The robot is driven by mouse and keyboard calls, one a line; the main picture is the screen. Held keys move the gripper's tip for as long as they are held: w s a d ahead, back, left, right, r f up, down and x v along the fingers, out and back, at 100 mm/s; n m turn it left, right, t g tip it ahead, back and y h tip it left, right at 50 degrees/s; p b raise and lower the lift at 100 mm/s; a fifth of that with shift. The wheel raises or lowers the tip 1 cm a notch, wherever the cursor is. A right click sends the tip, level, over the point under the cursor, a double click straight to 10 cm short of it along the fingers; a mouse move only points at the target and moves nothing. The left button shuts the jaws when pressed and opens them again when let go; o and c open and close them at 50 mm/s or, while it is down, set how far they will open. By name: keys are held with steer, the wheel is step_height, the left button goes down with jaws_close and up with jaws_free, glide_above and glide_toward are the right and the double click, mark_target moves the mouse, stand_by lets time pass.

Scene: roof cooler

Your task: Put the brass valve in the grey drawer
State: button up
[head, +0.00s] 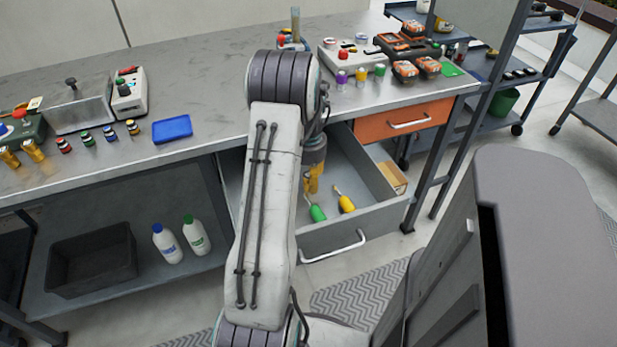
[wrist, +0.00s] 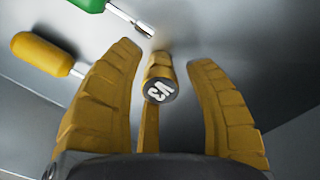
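The grey drawer (head: 378,212) is pulled open under the workbench. My gripper (head: 313,183) reaches down into it. Gaps show between the valve and both fingers. It appears to be at the drawer floor, but I cannot tell whether it rests there. In the head view the valve cannot be told apart from my fingers.
A green-handled screwdriver (head: 317,212) and a yellow-handled one (head: 346,204) lie in the drawer. An orange drawer (head: 405,121) is beside it. Brass-coloured fittings (head: 33,150), a blue tray (head: 172,129) and boxes stand on the workbench (head: 190,85). Bottles and a black bin (head: 92,262) are below.

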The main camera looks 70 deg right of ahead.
step_height(320, 180, up, 12)
steer(key=p, duration=0.2)
steer(key=shift+r, duration=0.2)
stand_by(0.5)
steer(key=w+a+r+n+t+h, duration=0.1)
steer(key=w+a+r+n, duration=0.3)
steer(key=w+a, duration=0.6)
steer(key=w+a+r+n, duration=0.35)
steer(key=w+a, duration=0.55)
steer(key=a, duration=0.4)
steer(key=s+a+n+t, duration=0.1)
steer(key=s+a+n, duration=0.2)
steer(key=a, duration=0.8)
steer(key=s+a+f+n+y, duration=0.1)
steer(key=s+a+n, duration=0.2)
steer(key=a+n, duration=0.4)
steer(key=a, duration=0.3)
steer(key=shift+s+a+t, duration=0.2)
steer(key=shift+a+t, duration=0.2)
